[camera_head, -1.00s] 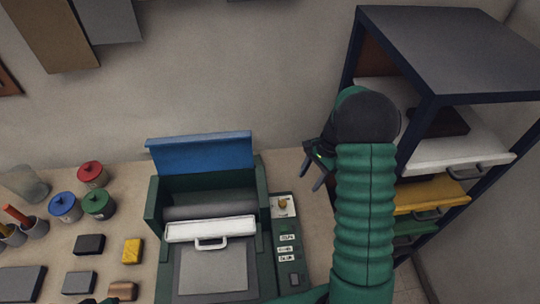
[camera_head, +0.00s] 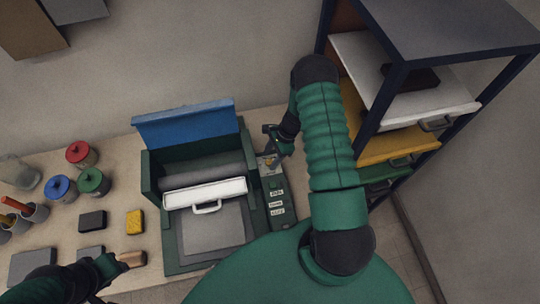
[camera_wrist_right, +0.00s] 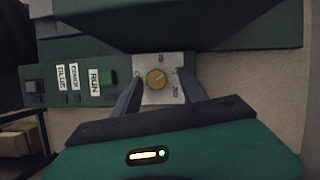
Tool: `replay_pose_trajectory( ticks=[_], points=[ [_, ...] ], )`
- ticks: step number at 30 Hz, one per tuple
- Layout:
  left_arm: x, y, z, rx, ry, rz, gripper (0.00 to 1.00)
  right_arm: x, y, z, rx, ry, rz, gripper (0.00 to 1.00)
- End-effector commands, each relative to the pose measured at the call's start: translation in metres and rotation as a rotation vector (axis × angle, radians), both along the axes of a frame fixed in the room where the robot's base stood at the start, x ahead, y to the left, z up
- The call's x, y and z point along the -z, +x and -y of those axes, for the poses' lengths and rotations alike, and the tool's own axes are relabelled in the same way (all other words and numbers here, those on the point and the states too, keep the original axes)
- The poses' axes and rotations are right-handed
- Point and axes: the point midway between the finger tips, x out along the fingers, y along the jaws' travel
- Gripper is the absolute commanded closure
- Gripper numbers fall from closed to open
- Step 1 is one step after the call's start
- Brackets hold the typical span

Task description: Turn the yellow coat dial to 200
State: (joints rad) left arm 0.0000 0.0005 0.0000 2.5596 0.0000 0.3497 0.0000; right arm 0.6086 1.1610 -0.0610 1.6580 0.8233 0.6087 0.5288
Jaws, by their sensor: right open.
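The yellow coat dial (camera_wrist_right: 155,79) sits on a pale plate on the machine's control panel, seen from above in the right wrist view. Its pointer line slants up and right. A mark resembling 200 is at the plate's lower right; the other marks are hard to read. My right gripper (camera_wrist_right: 160,76) is open, with one finger on each side of the dial; contact cannot be told. In the head view the right gripper (camera_head: 271,147) is over the panel's upper end and partly hides the dial (camera_head: 271,161). My left gripper (camera_head: 108,266) is at the lower left beside a brown block.
The green machine (camera_head: 160,240) has a raised blue lid (camera_head: 187,124) and a white handled bar (camera_head: 205,193). Labelled buttons (camera_head: 276,203) line the panel below the dial. Colored jars (camera_head: 92,181) stand left. A shelf with drawers (camera_head: 400,145) stands right.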

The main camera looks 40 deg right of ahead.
Motion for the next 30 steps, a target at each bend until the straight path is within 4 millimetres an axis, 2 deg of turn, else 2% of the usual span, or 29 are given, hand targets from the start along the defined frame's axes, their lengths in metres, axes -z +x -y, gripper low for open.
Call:
replay_pose_trajectory(
  ticks=[10, 21, 30],
  points=[
    [-0.0017, -0.0003, 0.0000, 0.000, 0.000, 0.000, 0.64, 0.0073, 0.0022, -0.0027, 0.001, -0.002, -0.001, 0.51],
    [-0.0017, -0.0002, 0.0000, 0.000, 0.000, 0.000, 0.64, 0.0066, 0.0023, -0.0018, 0.001, -0.002, 0.001, 0.99],
    [-0.0009, -0.0002, 0.0000, 0.000, 0.000, 0.000, 0.64, 0.0059, 0.0028, -0.0010, 0.014, -0.003, 0.003, 1.00]
  ],
)
